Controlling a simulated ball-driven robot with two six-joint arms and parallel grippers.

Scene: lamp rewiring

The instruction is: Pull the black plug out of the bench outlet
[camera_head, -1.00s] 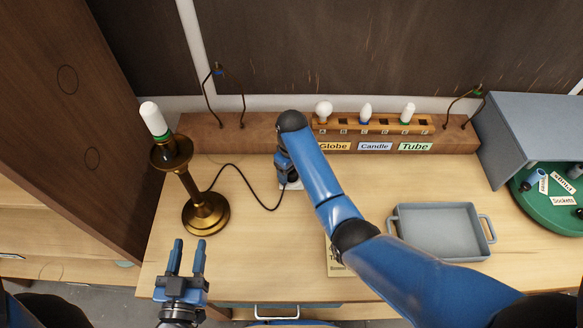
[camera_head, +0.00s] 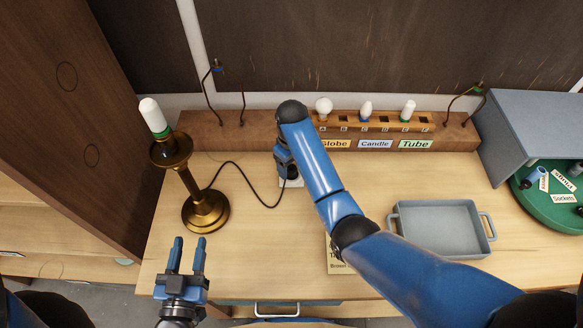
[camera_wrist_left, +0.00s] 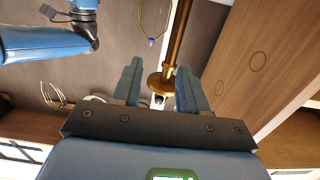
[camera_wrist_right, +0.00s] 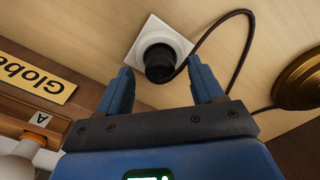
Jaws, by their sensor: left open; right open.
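The black plug (camera_wrist_right: 158,62) sits in the square white outlet plate (camera_wrist_right: 140,52) on the bench top, with its black cord curving away, as the right wrist view shows. The plate also shows in the head view (camera_head: 293,184), partly covered by my right arm. My right gripper (camera_wrist_right: 162,84) is open, with its fingers apart and pointing toward the plug; I cannot tell whether they reach around it. My left gripper (camera_head: 187,242) is open and empty over the bench's front left, away from the plug.
A brass lamp (camera_head: 205,213) with a white tube bulb stands left of the outlet; the cord (camera_head: 238,172) runs to it. A wooden bulb rack (camera_head: 385,122) is behind to the right. A grey tray (camera_head: 438,230) and a green turntable (camera_head: 545,205) are at right.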

